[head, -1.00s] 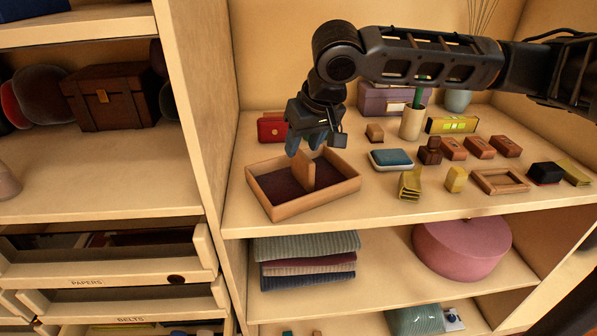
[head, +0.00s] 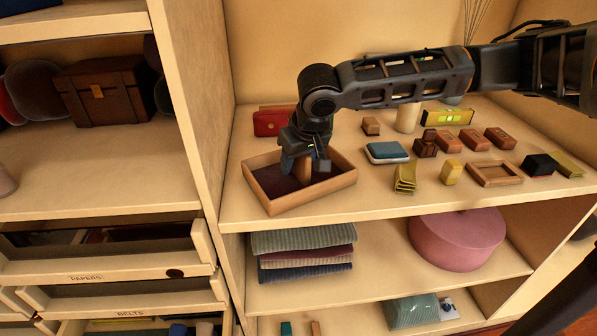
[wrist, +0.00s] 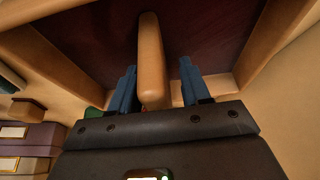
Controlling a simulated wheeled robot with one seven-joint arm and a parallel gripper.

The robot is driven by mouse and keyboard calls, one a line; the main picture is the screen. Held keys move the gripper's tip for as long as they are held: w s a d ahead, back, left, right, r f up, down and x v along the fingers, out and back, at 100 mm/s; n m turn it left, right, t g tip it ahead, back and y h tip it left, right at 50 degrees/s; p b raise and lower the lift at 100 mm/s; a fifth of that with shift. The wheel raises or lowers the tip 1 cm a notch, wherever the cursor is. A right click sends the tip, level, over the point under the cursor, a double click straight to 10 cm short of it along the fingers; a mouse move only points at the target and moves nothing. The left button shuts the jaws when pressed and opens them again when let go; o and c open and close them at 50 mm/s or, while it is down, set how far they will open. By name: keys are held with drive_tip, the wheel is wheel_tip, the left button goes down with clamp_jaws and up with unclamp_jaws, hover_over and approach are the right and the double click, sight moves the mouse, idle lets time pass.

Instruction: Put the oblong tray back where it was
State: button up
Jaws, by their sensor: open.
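The oblong tray (head: 316,193) is a light wooden box with a dark red floor and an upright divider (head: 303,172) across its middle. It sits on the upper shelf at the left, near the front edge. My gripper (head: 305,166) points down over it, open, with its fingers around the divider. In the wrist view the divider (wrist: 152,60) stands between the two blue fingertips (wrist: 158,88), with gaps showing on both sides. My gripper hides part of the tray's back and inside.
A red box (head: 271,121) stands behind the tray, close to the side panel. To the right are a blue-topped case (head: 387,151), gold clip-like pieces (head: 405,178), a yellow block (head: 451,172), an empty wooden frame (head: 495,174) and several brown blocks. Bare shelf (head: 370,190) lies right of the tray.

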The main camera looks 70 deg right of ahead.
clamp_jaws()
drive_tip(key=shift+r, duration=0.1)
idle(0.6)
